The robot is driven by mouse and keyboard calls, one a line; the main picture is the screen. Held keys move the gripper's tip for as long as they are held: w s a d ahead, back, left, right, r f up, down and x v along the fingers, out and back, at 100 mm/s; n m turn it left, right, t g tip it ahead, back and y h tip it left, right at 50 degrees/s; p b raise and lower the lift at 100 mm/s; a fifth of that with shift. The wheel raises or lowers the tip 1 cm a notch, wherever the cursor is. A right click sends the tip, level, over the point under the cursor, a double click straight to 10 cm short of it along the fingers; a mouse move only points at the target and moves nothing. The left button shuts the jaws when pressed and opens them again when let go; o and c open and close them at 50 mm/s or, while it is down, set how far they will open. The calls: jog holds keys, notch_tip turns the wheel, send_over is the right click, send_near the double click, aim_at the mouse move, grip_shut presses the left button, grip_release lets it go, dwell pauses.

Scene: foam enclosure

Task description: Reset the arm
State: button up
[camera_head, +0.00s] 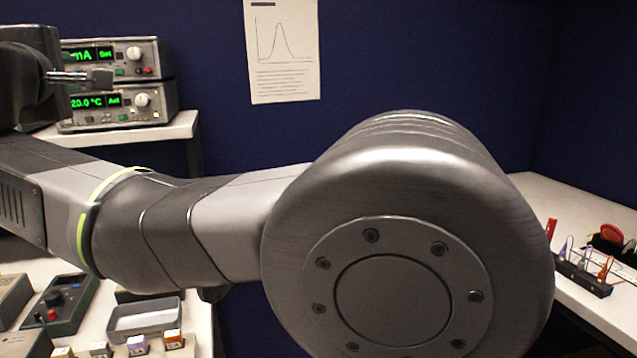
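My arm fills much of the head view. Its large round metal joint (395,300) is close to the camera at the centre right. A grey link with a yellow-green band (105,205) runs from that joint to the left edge. A dark end part, which looks like my gripper (95,77), reaches in at the upper left, in front of the stacked instruments. It is small and partly cut off by the frame edge. I cannot tell whether its fingers are apart or together. I see no object held in it.
Two stacked instruments (120,102) with green displays stand on a white shelf (150,131). Below are a grey tray (145,318), a dark meter box (62,300) and several small labelled blocks. A right-hand bench (570,210) holds a dark lead block (585,275). A paper chart (283,50) hangs on the blue wall.

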aim_at(100, 67)
jog(key=w+a+n+p, duration=0.1)
jog(key=w+n+p, duration=0.1)
jog(key=w, duration=0.2)
jog(key=w+a+n+p, duration=0.1)
jog(key=w+n+p, duration=0.1)
jog(key=w+p, duration=0.1)
jog(key=w+a+r+n+p, duration=0.1)
jog(key=w+a+n+p, duration=0.1)
jog(key=w, duration=0.3)
jog(key=shift+w+p, duration=0.35)
jog(key=shift+p, duration=0.4)
jog(key=n+p, duration=0.3)
jog(key=p, duration=0.2)
jog(key=shift+n, duration=0.3)
jog(key=n+p, duration=0.3)
jog(key=p, duration=0.2)
jog(key=n+p, duration=0.3)
jog(key=p, duration=0.3)
jog(key=shift+s+a+n+p, duration=0.1)
jog(key=shift+a+n+p, duration=0.1)
jog(key=shift+n+p, duration=0.7)
jog(key=shift+p, duration=0.45)
jog(key=shift+f+n+p, duration=0.2)
jog(key=shift+n+p, duration=0.1)
jog(key=shift+p, duration=0.1)
